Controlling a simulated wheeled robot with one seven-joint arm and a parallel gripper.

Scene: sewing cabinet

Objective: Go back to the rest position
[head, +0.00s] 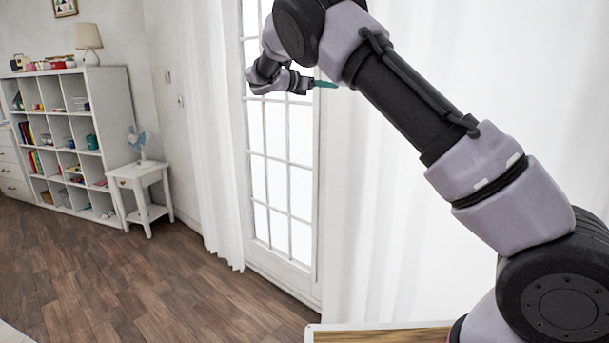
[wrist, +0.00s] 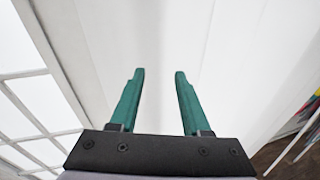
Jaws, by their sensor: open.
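My gripper (wrist: 158,74) shows in the wrist view with two green fingers apart and nothing between them. White curtain fabric or a white frame fills the view beyond the fingers. In the head view my gripper (head: 325,84) is small, at the end of my raised arm, in front of the glazed door and beside the curtain. Its fingers point right there. I cannot tell how far it is from the curtain.
A glazed white door (head: 283,180) stands behind my arm, with white curtains (head: 375,200) beside it. A white shelf unit (head: 62,112) and a side table (head: 140,182) with a fan stand left. The wooden floor (head: 140,285) is clear. A wood-topped surface (head: 380,335) is at the bottom.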

